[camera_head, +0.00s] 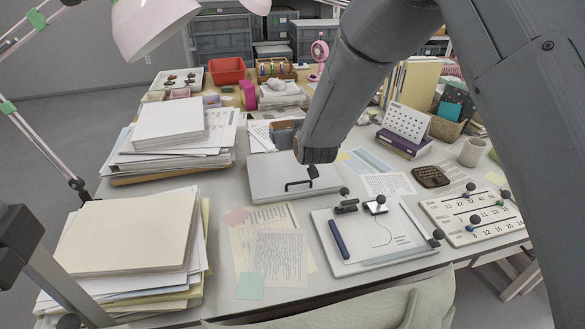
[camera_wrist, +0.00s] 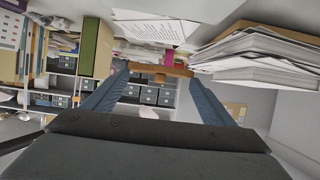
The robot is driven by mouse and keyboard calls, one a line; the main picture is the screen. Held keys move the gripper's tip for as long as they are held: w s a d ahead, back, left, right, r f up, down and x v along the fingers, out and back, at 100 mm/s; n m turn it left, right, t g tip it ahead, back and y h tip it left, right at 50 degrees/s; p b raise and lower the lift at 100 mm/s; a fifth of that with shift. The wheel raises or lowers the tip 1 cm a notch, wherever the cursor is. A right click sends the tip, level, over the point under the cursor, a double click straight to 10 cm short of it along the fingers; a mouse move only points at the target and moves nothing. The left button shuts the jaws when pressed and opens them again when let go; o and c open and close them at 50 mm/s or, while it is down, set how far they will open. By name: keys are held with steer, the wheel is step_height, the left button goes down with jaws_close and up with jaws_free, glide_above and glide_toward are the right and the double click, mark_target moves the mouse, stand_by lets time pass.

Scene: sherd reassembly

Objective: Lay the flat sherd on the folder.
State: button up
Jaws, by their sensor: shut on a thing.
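My gripper (camera_head: 284,132) is above the middle of the desk, over the back edge of a pale grey flat case. In the wrist view my two blue-grey fingers (camera_wrist: 160,73) are shut on the flat sherd (camera_wrist: 152,68), a thin orange-brown piece spanning between their tips. In the head view only a small brown bit of the sherd (camera_head: 290,122) shows at the fingers. A cream folder (camera_head: 128,236) seems to lie on top of the paper stack at the front left, well apart from my gripper. Nothing lies on its visible top.
A taller paper stack (camera_head: 168,125) stands behind the folder. The grey case (camera_head: 280,180) with a black handle lies below my gripper. A clipboard (camera_head: 372,240) with a pen and a number board (camera_head: 475,215) lie to the right. A white lamp (camera_head: 150,28) hangs at upper left.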

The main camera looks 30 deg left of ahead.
steer(key=b, duration=0.4)
glide_above(293, 174)
step_height(293, 174, down, 5)
steer(key=shift+d+f+p, duration=0.1)
steer(key=shift+f+p, duration=0.95)
steer(key=shift+f, duration=3.55)
steer(key=shift+f, duration=0.2)
steer(key=o, duration=1.1)
steer(key=shift+s, duration=0.1)
steer(key=shift+r, duration=0.15)
steer(key=b+v, duration=0.1)
steer(key=v, duration=1.1)
